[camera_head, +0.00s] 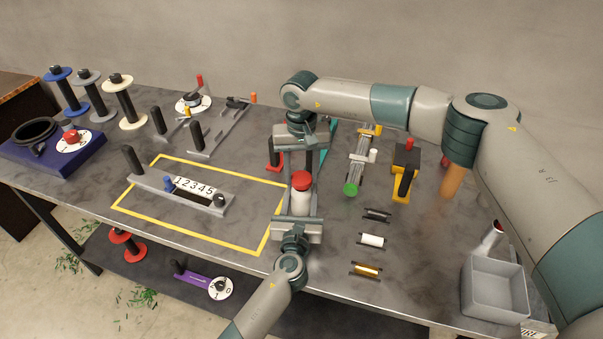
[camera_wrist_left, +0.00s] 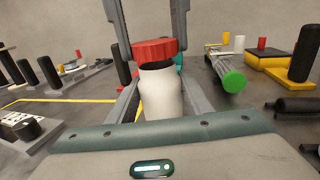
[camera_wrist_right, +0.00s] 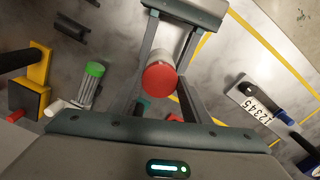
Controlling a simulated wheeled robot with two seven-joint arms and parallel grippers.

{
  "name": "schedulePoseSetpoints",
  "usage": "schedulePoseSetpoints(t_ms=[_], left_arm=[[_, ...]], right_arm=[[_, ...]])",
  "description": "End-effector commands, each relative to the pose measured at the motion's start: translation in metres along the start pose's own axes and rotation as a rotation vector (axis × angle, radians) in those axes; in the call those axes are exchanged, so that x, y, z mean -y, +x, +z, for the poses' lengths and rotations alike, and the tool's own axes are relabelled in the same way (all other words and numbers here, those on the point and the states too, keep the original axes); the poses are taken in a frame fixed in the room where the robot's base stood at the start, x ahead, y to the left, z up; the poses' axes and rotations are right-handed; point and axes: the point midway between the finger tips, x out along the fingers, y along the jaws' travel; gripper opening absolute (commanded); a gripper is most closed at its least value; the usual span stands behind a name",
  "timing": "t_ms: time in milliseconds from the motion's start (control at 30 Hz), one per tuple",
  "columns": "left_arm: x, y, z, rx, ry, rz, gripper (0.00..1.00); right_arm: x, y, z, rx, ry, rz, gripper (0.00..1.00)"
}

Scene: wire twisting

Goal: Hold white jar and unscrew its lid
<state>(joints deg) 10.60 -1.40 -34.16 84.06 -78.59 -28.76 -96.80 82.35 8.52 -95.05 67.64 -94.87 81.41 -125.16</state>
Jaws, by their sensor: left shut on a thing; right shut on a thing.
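The white jar (camera_head: 300,204) with its red lid (camera_head: 301,180) is upright over the table in the head view. The jar body (camera_wrist_left: 161,95) and lid (camera_wrist_left: 155,50) also show in the left wrist view, the lid on the jar's top. My left gripper (camera_head: 299,208) comes from the front and is shut on the jar body, a finger at each side. My right gripper (camera_head: 301,178) comes from the back and is shut on the lid. The lid's top (camera_wrist_right: 159,79) faces the right wrist view and hides part of the jar. I cannot tell how far the lid is turned.
A green-ended rod device (camera_head: 351,188) and a yellow-black block (camera_head: 405,172) stand to the right. Several small spools (camera_head: 372,240) lie front right, with a grey bin (camera_head: 494,288) beyond. A number-dial fixture (camera_head: 180,193) lies inside a yellow outline at left.

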Motion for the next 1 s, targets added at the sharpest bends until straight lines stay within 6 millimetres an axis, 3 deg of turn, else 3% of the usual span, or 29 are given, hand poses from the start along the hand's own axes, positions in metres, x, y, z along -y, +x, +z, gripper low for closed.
schedulePoseSetpoints(t_ms=[500,767,800,900,1000], left_arm=[[0.0,0.0,-0.001,-0.001,0.0,0.001,0.0],[0.0,0.0,0.0,-0.001,0.0,0.001,0.0],[0.0,0.0,0.0,-0.001,0.0,0.001,0.48],[0.0,0.0,0.0,-0.001,0.0,0.001,0.68],[0.0,0.0,0.0,0.0,0.0,0.0,0.68]], right_arm=[[0.0,-0.038,-0.001,-0.002,0.0,-0.001,0.16],[0.0,-0.04,0.0,0.0,0.0,0.0,0.16],[0.0,-0.04,0.0,0.0,0.0,0.0,0.16],[0.0,-0.04,0.0,0.0,0.0,0.0,0.16],[0.0,-0.04,0.0,0.0,0.0,0.0,0.16]])
